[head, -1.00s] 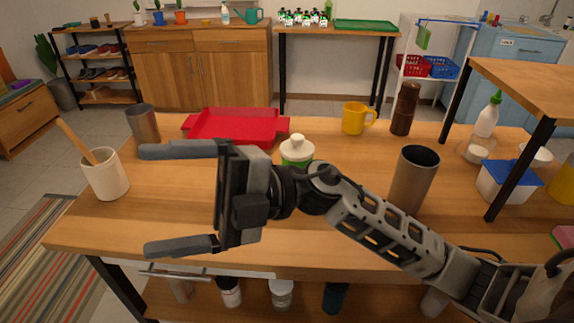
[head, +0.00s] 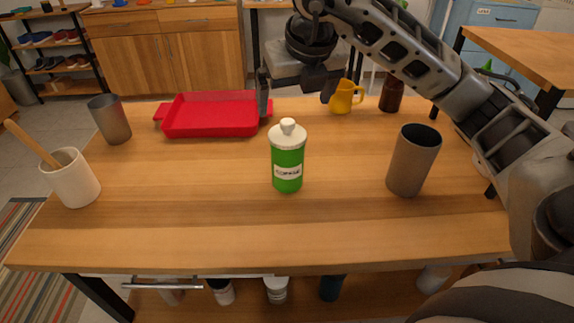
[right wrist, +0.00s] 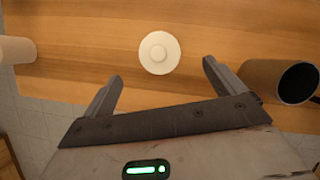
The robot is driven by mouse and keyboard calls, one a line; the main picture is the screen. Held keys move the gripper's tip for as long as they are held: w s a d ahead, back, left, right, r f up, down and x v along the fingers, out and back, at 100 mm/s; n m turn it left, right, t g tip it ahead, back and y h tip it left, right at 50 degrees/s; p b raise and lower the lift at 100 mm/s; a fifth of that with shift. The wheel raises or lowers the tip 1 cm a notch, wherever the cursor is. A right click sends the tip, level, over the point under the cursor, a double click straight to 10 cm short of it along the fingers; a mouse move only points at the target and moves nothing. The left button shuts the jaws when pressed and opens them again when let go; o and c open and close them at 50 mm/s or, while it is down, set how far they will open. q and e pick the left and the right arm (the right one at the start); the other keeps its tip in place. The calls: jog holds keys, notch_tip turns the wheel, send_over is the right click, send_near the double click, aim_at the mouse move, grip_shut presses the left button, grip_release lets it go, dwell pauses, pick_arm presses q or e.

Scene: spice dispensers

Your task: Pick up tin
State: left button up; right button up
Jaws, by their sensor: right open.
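The tin (head: 288,165) is green with a white knobbed lid and a pale label, and stands upright on the wooden table (head: 200,235). In the right wrist view its round white lid (right wrist: 159,53) shows from above, just beyond the gap between the fingertips. My right gripper (head: 297,93) is open and empty, raised above the table and pointing down, above the tin in the head view. Its two spread fingers also show in the right wrist view (right wrist: 163,75). It does not touch the tin. My left gripper is out of view.
A red tray (head: 210,117) lies behind the tin to the left. A grey tumbler (head: 412,163) stands to its right. A yellow mug (head: 343,98) and a brown bottle (head: 391,94) stand behind. A white pot (head: 72,180) and a metal cup (head: 110,120) are at left.

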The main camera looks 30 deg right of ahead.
aim_at(288, 122)
jog(key=x, duration=0.9)
jog(key=shift+a, duration=0.15)
jog(key=c, duration=1.5)
